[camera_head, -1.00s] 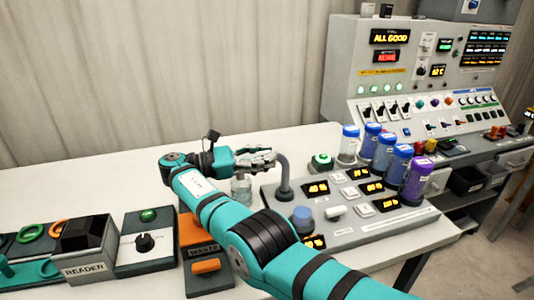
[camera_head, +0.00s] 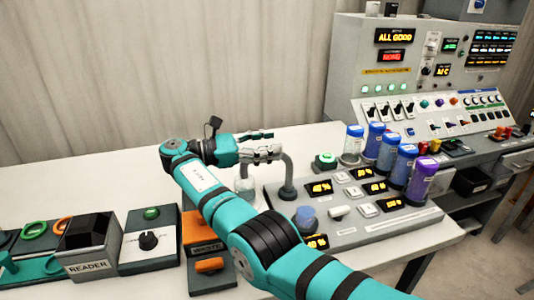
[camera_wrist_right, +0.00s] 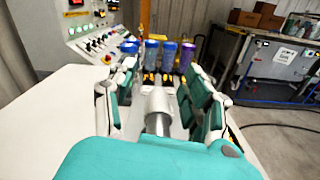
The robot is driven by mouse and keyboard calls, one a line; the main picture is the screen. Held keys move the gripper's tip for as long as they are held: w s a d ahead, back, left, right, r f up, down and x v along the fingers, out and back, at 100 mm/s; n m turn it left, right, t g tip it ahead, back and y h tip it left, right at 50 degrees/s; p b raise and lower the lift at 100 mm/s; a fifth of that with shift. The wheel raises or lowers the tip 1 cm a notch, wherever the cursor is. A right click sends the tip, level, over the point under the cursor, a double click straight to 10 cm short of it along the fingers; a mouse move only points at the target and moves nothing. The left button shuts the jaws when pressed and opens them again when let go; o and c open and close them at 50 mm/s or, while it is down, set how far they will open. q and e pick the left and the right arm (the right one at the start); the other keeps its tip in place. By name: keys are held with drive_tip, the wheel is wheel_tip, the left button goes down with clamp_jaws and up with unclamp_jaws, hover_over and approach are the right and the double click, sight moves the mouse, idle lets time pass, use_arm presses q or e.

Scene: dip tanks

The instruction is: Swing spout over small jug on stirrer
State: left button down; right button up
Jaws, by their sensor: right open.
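The grey bent spout (camera_head: 288,176) rises from the console and arches left at its top. My right gripper (camera_head: 266,143) is open at the spout's bend, with one finger in front and one behind. In the right wrist view the grey spout tube (camera_wrist_right: 158,112) lies between the spread fingers, with gaps on both sides.
The console (camera_head: 400,230) has several lit displays and buttons. Blue-capped and purple cylinders (camera_head: 420,180) stand along its back right. The reader (camera_head: 88,250) and the orange-topped waste unit (camera_head: 208,262) are at the left. The white table behind my arm is clear.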

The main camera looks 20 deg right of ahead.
wheel_tip(320, 180, up, 7)
drive_tip(key=shift+r, duration=0.1)
idle(0.6)
